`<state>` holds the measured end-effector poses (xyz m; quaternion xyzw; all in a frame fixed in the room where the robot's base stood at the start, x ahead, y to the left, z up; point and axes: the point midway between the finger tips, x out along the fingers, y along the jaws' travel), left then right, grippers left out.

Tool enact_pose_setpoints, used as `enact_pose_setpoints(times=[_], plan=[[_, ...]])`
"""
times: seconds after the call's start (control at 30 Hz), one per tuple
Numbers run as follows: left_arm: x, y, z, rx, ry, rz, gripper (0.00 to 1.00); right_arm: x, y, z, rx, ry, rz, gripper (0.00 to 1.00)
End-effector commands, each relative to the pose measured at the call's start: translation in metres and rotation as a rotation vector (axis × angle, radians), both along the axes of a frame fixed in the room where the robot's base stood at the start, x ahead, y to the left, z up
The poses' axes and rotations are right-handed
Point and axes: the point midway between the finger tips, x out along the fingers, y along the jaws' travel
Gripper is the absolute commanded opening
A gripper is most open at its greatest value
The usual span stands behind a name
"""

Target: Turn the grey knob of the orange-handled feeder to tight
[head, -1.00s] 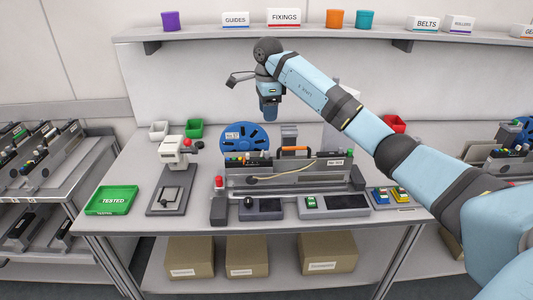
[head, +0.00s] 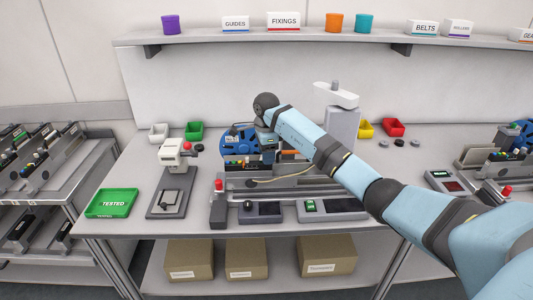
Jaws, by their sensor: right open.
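The feeder (head: 240,184) lies on the bench fixture in the middle, with a pale cable along its side and a blue reel (head: 229,143) behind its left part. Its orange handle is mostly hidden behind my right arm. I cannot make out the grey knob; it is too small or covered. My right gripper (head: 266,151) points down in front of the reel, over the back of the feeder. Its fingertips are hard to make out, but it is open and I see nothing held in it. My left gripper is not in view.
A white press (head: 172,165) and a green TESTED tray (head: 112,203) stand to the left. A grey column with a white head (head: 336,95) rises behind my arm. Yellow (head: 366,128) and red (head: 394,127) bins sit at the back right. A shelf (head: 350,37) runs above.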

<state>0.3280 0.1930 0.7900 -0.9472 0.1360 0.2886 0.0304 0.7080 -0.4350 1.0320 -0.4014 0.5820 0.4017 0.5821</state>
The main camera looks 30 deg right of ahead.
Motion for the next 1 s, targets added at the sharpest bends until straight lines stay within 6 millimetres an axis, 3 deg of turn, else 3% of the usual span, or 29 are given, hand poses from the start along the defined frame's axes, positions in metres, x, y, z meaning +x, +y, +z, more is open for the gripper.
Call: enact_pose_setpoints(times=[0.3,0.53,1.0], plan=[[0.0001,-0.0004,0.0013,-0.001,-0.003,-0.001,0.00,0.0000,-0.0002,-0.0031,0.000,-0.001,-0.001,0.47],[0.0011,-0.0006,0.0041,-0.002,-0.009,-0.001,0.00,0.0000,-0.0003,-0.0029,0.000,0.000,-0.001,0.00],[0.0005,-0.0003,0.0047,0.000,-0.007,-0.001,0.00,-0.0001,-0.0024,-0.0015,-0.004,0.001,-0.107,0.00]])
